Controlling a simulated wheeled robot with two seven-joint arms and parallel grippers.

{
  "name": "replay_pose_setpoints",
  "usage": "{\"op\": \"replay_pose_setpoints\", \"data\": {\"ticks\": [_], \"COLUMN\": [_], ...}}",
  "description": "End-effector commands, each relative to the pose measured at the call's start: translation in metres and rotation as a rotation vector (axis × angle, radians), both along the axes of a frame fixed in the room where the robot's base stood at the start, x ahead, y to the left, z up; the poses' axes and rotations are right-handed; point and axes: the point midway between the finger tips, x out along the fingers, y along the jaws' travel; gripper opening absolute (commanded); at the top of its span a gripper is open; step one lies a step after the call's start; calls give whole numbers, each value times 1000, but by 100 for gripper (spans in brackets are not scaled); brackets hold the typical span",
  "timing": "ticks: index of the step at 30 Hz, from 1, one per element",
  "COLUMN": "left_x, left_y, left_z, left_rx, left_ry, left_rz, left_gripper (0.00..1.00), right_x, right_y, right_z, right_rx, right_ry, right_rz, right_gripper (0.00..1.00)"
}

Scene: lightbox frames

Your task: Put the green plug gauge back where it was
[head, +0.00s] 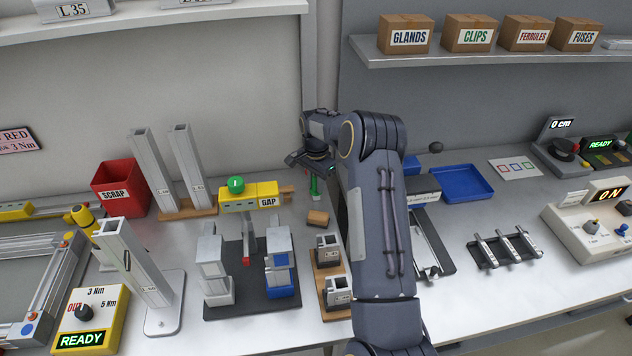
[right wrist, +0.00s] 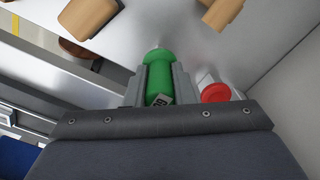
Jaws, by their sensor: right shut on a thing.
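The green plug gauge (head: 314,188) hangs below my right gripper (head: 315,174) at the back of the left bench, near its right edge. In the right wrist view the green gauge (right wrist: 158,65) sits between the two grey fingers, which are shut on it; a small marked label shows on its side. Part of it is hidden by the gripper. A red round-ended thing (right wrist: 215,92) with a pale body is close beside the right finger in that view. My left gripper is not in view.
A small wooden block (head: 318,218) lies in front. A red SCRAP bin (head: 119,187) and tall metal posts (head: 187,165) stand farther left. A gap separates the benches.

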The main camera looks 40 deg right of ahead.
Motion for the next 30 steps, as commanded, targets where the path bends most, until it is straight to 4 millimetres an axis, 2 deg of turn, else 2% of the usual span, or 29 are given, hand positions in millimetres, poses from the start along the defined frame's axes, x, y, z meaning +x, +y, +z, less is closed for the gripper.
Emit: {"op": "replay_pose_setpoints", "data": {"ticks": [1,2,7,14,17,19,23,30], "left_x": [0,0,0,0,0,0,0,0], "left_y": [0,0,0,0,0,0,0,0], "left_z": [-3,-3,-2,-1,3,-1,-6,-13], "left_rx": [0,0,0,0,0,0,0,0], "left_ry": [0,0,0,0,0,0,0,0], "left_rz": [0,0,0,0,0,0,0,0], "left_gripper": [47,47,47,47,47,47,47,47], "right_x": [0,0,0,0,0,1,1,1], "right_y": [0,0,0,0,0,0,0,0], "right_z": [-3,-3,-2,-2,4,8,30,83], "right_rx": [0,0,0,0,0,-1,-1,-3], "right_ry": [0,0,1,0,0,-2,-5,-3], "right_rz": [0,0,0,0,0,0,0,0], "right_gripper": [0,24,44,44,44,44,44,44]}}
